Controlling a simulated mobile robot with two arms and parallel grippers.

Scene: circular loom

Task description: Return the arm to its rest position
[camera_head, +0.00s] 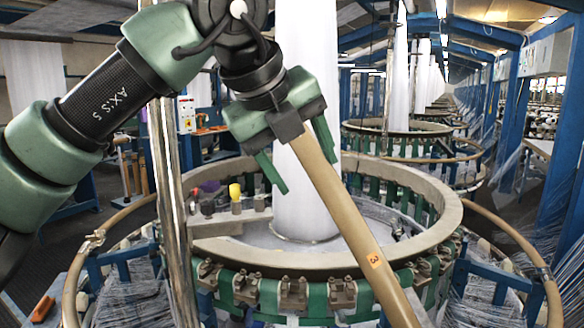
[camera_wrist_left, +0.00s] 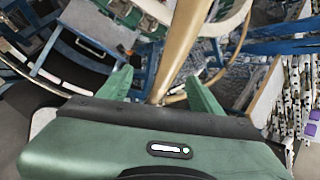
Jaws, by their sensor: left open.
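My left arm (camera_head: 80,112) comes in from the left, bent, with its upper part raised in front of the loom. My left gripper (camera_head: 308,175) points down and slightly right, its two green fingers spread apart. A long tan pole (camera_head: 345,215) with an orange label runs from the gripper down to the lower right, in front of the loom ring. In the left wrist view the pole (camera_wrist_left: 178,50) lies between the open fingers (camera_wrist_left: 158,76); I cannot tell whether it touches them. My right gripper is not in view.
The circular loom's grey ring (camera_head: 440,215) surrounds a white fabric column (camera_head: 303,205). A yellow spool (camera_head: 235,191) stands at its left inner side. A shiny metal post (camera_head: 168,205) rises near my arm. Curved tan rails (camera_head: 515,232) flank the loom. An orange block (camera_head: 42,309) lies lower left.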

